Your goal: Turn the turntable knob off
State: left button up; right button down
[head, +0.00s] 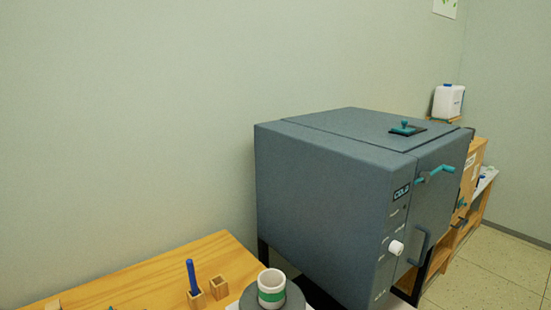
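A round grey turntable (294,297) shows in part at the bottom edge of the head view. A white cup with a green band (271,281) stands upright on it. The lower part of the turntable is cut off by the frame, and I see no knob on the part that shows. A white knob (396,247) is on the front of the blue-grey kiln (320,195), to the right of the turntable. Neither of my grippers is in view.
A wooden table (150,283) runs along the bottom left. It holds small wooden blocks (219,288) and a blue-handled tool (191,276). The kiln has a protruding handle (421,247). A white container (449,101) stands beyond it. Floor (500,262) is clear at right.

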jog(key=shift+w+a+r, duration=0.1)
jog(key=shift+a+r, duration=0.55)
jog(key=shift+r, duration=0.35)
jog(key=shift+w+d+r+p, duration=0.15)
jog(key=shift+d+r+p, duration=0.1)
jog(key=shift+p, duration=0.15)
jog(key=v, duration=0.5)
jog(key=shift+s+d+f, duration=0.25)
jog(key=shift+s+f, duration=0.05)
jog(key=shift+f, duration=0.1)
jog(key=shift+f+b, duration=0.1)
jog(key=shift+b, duration=0.2)
